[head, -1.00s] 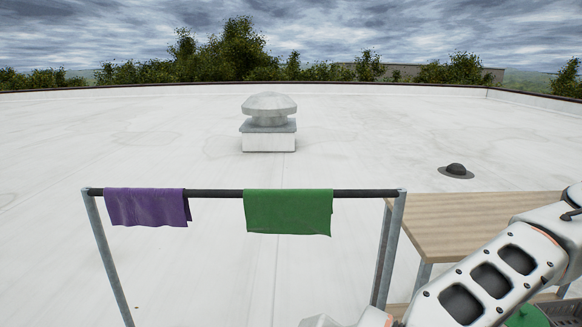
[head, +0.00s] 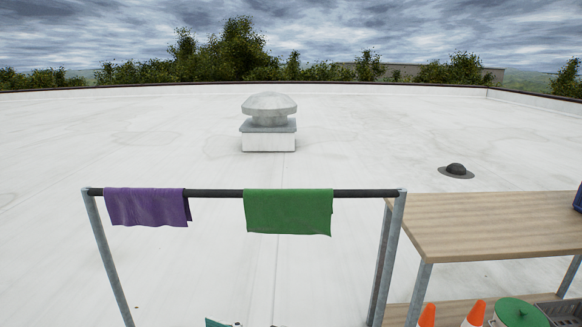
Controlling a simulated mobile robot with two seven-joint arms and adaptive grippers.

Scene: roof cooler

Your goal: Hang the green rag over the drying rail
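The green rag (head: 288,212) hangs folded over the dark bar of the drying rail (head: 365,194), right of the middle, with its front flap hanging down. A purple rag (head: 146,207) hangs over the same bar at the left. The two rags are apart, with bare bar between them. Neither of my grippers shows in the head view, so their state is hidden.
A wooden-topped table (head: 490,222) stands right of the rail. On its lower shelf are orange cones (head: 474,314), a green-lidded container (head: 518,313) and a grey crate (head: 562,312). A roof vent (head: 269,124) stands far behind. The roof around is mostly clear.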

